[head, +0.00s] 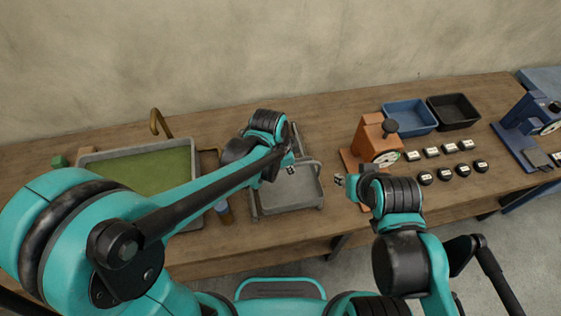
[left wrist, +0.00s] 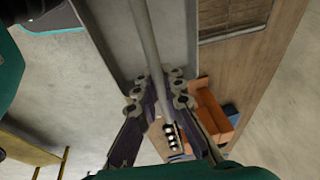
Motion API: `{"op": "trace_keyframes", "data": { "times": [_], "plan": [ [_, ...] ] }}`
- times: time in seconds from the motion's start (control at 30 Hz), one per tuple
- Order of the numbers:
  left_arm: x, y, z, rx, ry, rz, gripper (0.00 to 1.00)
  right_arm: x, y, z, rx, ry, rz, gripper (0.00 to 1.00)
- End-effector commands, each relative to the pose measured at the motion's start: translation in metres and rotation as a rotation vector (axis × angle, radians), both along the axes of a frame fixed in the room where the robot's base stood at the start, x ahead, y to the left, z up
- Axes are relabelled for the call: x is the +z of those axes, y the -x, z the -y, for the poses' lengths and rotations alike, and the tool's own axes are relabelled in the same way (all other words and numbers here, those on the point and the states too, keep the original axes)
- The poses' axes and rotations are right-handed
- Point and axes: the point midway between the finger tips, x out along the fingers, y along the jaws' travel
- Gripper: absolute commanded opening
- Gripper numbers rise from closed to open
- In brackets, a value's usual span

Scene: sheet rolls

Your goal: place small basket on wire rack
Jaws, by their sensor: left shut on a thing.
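The small basket (head: 290,189) is a grey, shallow, open box near the front edge of the wooden bench in the head view. Its grey handle bar (left wrist: 143,35) runs between my left fingers in the left wrist view. My left gripper (head: 289,158) is shut on this handle; it also shows in the left wrist view (left wrist: 160,92). I cannot tell whether the basket still touches the bench. My right gripper (head: 339,180) is just right of the basket, apart from it, too small to tell open or shut. I cannot clearly make out a wire rack.
A green-bottomed tray (head: 82,160) stands left, partly behind my left arm. An orange device (head: 368,135) stands right of the basket, with several small black and white pieces beyond. A blue bin (head: 410,116) and black bin (head: 453,112) stand at the back right.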

Motion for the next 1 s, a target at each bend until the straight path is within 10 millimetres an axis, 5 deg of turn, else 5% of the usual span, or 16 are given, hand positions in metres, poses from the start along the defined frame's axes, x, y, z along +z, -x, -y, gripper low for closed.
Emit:
{"op": "trace_keyframes", "data": {
  "times": [0.2, 0.37, 0.57, 0.8, 1.0],
  "plan": [
    [-0.029, -0.045, -0.015, 0.004, 0.001, -0.001, 0.00, -0.010, 0.000, 0.000, 0.000, 0.000, 0.000, 0.40],
    [-0.041, -0.063, -0.022, 0.002, 0.000, 0.000, 0.00, -0.012, 0.000, 0.000, 0.000, 0.000, 0.000, 0.40],
    [-0.050, -0.069, -0.023, 0.000, 0.000, -0.001, 0.00, -0.014, 0.000, 0.000, 0.000, 0.000, 0.000, 0.40],
    [-0.083, -0.068, -0.023, 0.000, 0.000, 0.000, 0.00, -0.023, 0.000, 0.000, 0.000, 0.000, 0.000, 0.40],
    [-0.083, -0.068, -0.023, 0.000, 0.000, 0.000, 0.00, -0.022, 0.000, 0.000, 0.000, 0.000, 0.000, 0.40]
  ]
}}
